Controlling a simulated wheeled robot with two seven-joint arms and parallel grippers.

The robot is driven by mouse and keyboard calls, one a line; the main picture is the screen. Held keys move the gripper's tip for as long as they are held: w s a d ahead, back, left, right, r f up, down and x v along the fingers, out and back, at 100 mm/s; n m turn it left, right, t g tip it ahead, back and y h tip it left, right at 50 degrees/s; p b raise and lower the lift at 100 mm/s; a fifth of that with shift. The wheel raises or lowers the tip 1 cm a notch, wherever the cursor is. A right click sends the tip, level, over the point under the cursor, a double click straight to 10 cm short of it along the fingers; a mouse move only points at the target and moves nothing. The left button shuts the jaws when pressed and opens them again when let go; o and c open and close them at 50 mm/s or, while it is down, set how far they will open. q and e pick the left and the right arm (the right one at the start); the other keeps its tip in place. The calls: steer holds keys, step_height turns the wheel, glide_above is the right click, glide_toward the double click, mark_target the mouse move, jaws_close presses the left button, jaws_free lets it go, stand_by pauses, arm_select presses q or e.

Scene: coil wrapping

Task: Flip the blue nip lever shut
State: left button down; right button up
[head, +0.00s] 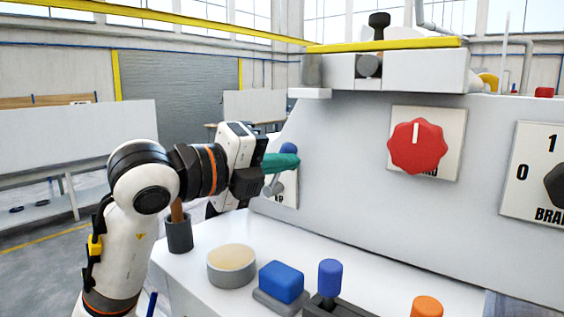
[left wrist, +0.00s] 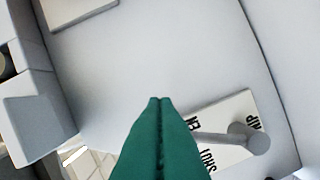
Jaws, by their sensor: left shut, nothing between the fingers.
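The nip lever has a blue knob (head: 288,148) that shows just above my green fingertips in the head view. Its grey shaft and pivot sit on a pale label plate (head: 290,188) on the machine's front panel. In the left wrist view the grey pivot (left wrist: 250,138) and part of the shaft show on the plate, and the shaft runs behind my fingers; the blue knob is hidden there. My left gripper (head: 283,162) is shut and empty, its fingertips at the lever; whether they touch it I cannot tell. The closed fingers (left wrist: 160,101) fill the lower middle of the wrist view. My right gripper is not in view.
The white machine panel (head: 345,180) carries a red dial (head: 416,146) and a black knob (head: 556,184) to the right. On the ledge below stand a round tan-topped tub (head: 231,264), a blue block (head: 282,281), a blue-topped handle (head: 330,278) and a dark cup (head: 179,236).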

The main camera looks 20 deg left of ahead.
mark_target(282, 148)
arm_select(q)
steer(key=shift+a, duration=0.1)
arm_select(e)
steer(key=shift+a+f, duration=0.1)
